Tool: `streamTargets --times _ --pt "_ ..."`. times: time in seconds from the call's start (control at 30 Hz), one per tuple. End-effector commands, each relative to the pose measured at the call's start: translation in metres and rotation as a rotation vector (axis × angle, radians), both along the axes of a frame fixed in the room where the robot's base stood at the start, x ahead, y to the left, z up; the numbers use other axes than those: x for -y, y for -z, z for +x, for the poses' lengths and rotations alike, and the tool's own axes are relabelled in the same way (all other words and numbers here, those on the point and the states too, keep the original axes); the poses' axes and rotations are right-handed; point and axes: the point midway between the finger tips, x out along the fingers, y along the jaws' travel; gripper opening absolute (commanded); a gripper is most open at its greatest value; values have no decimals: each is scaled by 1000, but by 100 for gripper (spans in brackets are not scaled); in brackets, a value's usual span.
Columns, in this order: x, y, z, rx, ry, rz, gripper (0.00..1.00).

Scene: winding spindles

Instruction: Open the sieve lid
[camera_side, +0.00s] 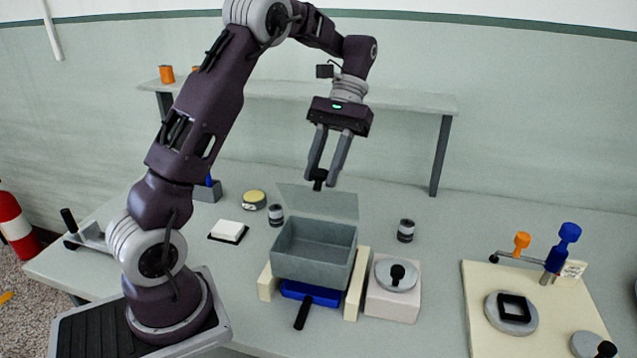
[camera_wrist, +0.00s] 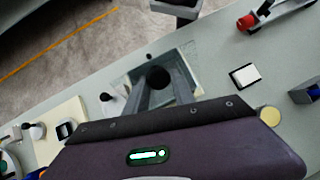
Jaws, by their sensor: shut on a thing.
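The sieve is a grey open-topped box (camera_side: 312,262) resting on two cream supports in the side view. Its lid (camera_side: 322,203), a thin see-through grey plate, is raised at the far side of the box, leaving the inside exposed. My gripper (camera_side: 320,178) is shut on a black knob (camera_side: 318,184) at the lid's upper edge, above and behind the box. In the wrist view the dark round knob (camera_wrist: 158,77) shows between my fingers, and the lid's exact tilt is hard to judge.
A blue tray (camera_side: 312,293) with a black handle sits under the box. A pale block with a grey disc (camera_side: 397,273) stands close on the right. A cream board (camera_side: 482,340) with parts lies farther right. A shelf (camera_side: 400,98) runs behind.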

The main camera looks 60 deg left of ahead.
Motion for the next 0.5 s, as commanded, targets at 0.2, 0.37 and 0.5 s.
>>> streamTargets --times 0.2,0.37,0.5 --pt "-20 0 19 7 -1 8 0" --pt "-30 1 29 7 -1 8 0" --pt "-37 3 37 6 0 6 0"
